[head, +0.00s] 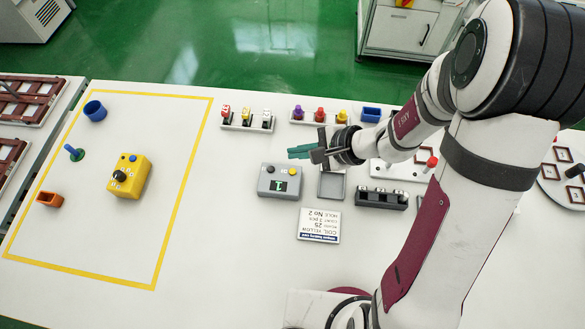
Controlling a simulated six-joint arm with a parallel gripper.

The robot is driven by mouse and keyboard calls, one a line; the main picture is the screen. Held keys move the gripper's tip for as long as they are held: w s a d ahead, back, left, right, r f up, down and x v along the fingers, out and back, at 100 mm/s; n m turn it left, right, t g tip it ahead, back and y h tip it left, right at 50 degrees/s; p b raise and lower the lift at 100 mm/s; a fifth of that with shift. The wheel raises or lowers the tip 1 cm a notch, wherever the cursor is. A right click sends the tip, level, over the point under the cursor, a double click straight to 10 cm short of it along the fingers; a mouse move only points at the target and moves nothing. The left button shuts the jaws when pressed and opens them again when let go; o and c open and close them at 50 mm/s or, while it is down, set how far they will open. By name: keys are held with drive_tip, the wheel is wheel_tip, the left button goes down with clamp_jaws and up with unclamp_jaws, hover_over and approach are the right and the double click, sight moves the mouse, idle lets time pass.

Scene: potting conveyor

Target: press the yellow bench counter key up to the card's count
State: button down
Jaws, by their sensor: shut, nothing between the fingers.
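The grey bench counter (268,188) stands near the middle of the table. Its small display (280,186) shows a green figure that looks like a 1, seen at an angle. Two small keys sit on its upper part; the right one (292,171) looks yellow. The white card (318,226) lies below and right of the counter, its print upside down. My gripper (291,152), with teal fingers, is shut and empty. It points left, above and beyond the counter, apart from it.
A yellow box (137,182) with a black knob and blue button stands inside the yellow taped area at left. Racks of coloured parts (247,121) stand behind my gripper. A grey tray (331,184) and a black block (378,198) stand right of the counter.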

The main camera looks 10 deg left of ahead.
sight(293, 172)
wheel_tip(293, 172, up, 4)
drive_tip(key=shift+f, duration=0.1)
drive_tip(key=shift+f, duration=0.15)
drive_tip(key=shift+f, duration=4.3)
drive_tip(key=shift+f, duration=0.1)
drive_tip(key=shift+f, duration=0.3)
